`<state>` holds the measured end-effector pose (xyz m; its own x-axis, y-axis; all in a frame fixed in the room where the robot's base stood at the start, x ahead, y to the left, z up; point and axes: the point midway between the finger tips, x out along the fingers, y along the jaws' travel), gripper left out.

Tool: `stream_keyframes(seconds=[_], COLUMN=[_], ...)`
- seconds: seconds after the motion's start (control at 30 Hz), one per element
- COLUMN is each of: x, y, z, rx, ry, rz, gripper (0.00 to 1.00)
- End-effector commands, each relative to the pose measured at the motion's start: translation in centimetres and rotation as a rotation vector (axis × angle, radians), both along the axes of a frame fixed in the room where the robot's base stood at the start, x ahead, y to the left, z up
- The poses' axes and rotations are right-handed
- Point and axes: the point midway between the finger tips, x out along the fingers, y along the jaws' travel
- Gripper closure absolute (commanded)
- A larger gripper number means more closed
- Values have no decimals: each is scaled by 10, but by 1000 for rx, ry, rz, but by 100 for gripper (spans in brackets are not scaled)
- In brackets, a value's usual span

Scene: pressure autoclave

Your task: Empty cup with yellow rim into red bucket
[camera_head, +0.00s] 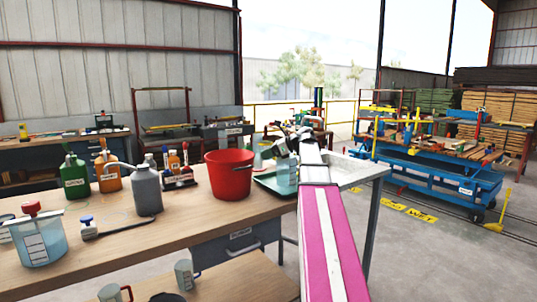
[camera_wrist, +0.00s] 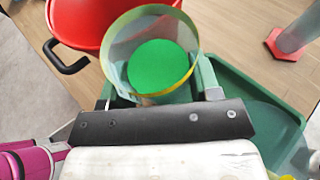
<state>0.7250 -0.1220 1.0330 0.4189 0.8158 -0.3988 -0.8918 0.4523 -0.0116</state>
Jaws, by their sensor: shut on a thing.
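The cup with the yellow rim (camera_wrist: 188,68) is clear-walled, and something flat and green (camera_wrist: 158,66) shows inside it, filling the lower part of what I see. My gripper (camera_wrist: 158,93) is shut on this cup, with a green finger at each side. The red bucket (camera_head: 229,177) stands on the wooden table, left of my arm in the head view. In the wrist view the bucket (camera_wrist: 88,22) lies beyond the cup at the upper left, and the cup partly covers it. My arm hides part of the gripper area in the head view.
A green tray (camera_wrist: 240,90) lies right of the cup in the wrist view. A red hexagonal base (camera_wrist: 285,47) with a pale cylinder stands behind it. Left of the bucket are a grey bottle (camera_head: 147,189), an orange bottle (camera_head: 109,172) and a green bottle (camera_head: 75,176).

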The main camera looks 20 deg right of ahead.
Motion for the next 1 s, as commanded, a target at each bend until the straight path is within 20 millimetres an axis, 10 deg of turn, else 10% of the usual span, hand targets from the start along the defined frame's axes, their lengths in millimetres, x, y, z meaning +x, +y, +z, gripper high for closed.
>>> stream_keyframes(seconds=[1.0], x=[2], y=[22], z=[29], rx=[-160], ry=[11], rz=[0], gripper=[69])
